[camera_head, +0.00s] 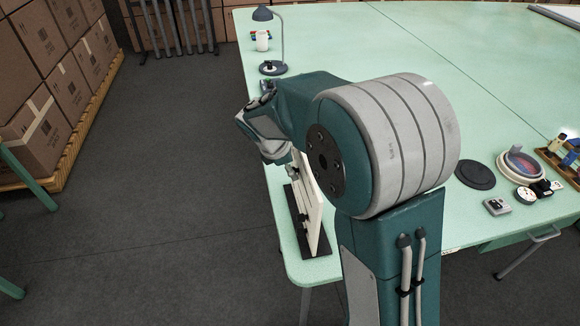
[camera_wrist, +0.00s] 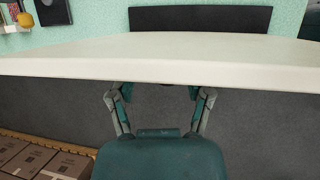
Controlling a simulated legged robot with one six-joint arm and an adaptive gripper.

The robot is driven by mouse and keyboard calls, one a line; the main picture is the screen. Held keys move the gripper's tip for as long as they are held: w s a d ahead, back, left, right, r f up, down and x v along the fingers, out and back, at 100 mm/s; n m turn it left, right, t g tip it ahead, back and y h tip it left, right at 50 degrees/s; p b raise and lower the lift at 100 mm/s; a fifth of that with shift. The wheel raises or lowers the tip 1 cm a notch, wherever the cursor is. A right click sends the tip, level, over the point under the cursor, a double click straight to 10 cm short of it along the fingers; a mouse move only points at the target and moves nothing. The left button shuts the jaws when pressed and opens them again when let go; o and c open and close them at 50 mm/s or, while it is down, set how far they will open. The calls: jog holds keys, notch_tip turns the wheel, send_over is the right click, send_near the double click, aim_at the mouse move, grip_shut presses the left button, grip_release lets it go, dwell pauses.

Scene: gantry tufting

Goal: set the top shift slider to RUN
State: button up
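A white upright panel (camera_head: 310,205) on a black base (camera_head: 292,215) stands at the near left end of the green table. Black knobs (camera_head: 303,218) show along its side; I cannot read any label or tell which is the top shift slider. In the wrist view the panel (camera_wrist: 160,58) is a broad pale band across the picture, with a black strip (camera_wrist: 200,18) beyond it. My gripper (camera_wrist: 158,98) is on the near side of this band, which hides its fingertips. In the head view my gripper (camera_head: 266,138) is beside the panel's far end, partly covered by my arm.
A desk lamp (camera_head: 270,68) and a white mug (camera_head: 262,41) stand at the table's far left. A dark disc (camera_head: 475,175), a round dish (camera_head: 521,166) and small devices lie at right. Stacked boxes (camera_head: 40,130) are left of the floor aisle. The table's middle is clear.

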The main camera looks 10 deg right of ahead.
jog(key=v, duration=1.2)
jog(key=shift+f, duration=0.1)
jog(key=s+d+m+t+y, duration=0.2)
jog(key=s+d+m, duration=0.1)
jog(key=s+m, duration=0.6)
jog(key=s+d+r+m+t+y, duration=0.1)
jog(key=s+d+m, duration=0.3)
jog(key=s+m, duration=0.5)
jog(key=s+y, duration=0.1)
jog(key=s, duration=0.4)
jog(key=shift+s+d+r+t, duration=0.2)
jog(key=shift+s+r+t, duration=0.05)
jog(key=shift+s+t, duration=0.15)
dwell(1.7)
